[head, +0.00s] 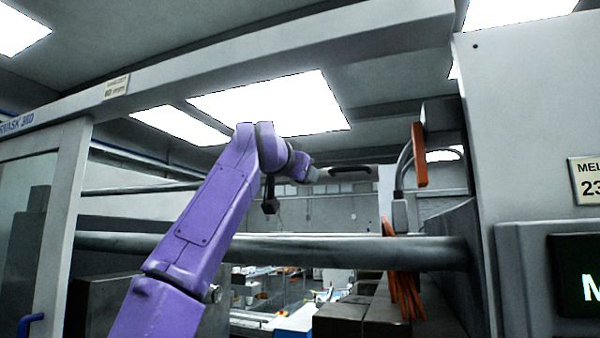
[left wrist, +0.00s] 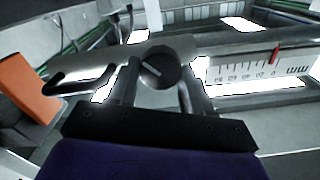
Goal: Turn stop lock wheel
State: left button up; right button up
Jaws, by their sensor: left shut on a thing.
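The stop lock wheel (left wrist: 160,68) is a dark round knob with a pale line across its face, on a metal bar in the left wrist view. My left gripper (left wrist: 160,80) has one finger on each side of it and is shut on it. A white scale (left wrist: 255,72) with a red pointer (left wrist: 276,53) is to the right of the wheel. In the head view my left arm reaches up from the lower left; its fingers and the wheel cannot be made out there. My right gripper is in neither view.
A black handle (head: 350,170) is just right of my left wrist in the head view. A thick horizontal bar (head: 340,250) crosses behind the arm. Orange parts (head: 419,155) and a grey cabinet (head: 530,130) stand to the right. A frame beam (head: 230,60) runs overhead.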

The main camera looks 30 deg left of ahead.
pick_arm(q)
jog(key=shift+f, duration=0.1)
jog(key=o, duration=1)
jog(key=shift+o, duration=0.2)
jog(key=b+v, duration=0.5)
jog(key=v, duration=0.5)
jog(key=shift+s, duration=0.3)
jog(key=shift+a, duration=0.1)
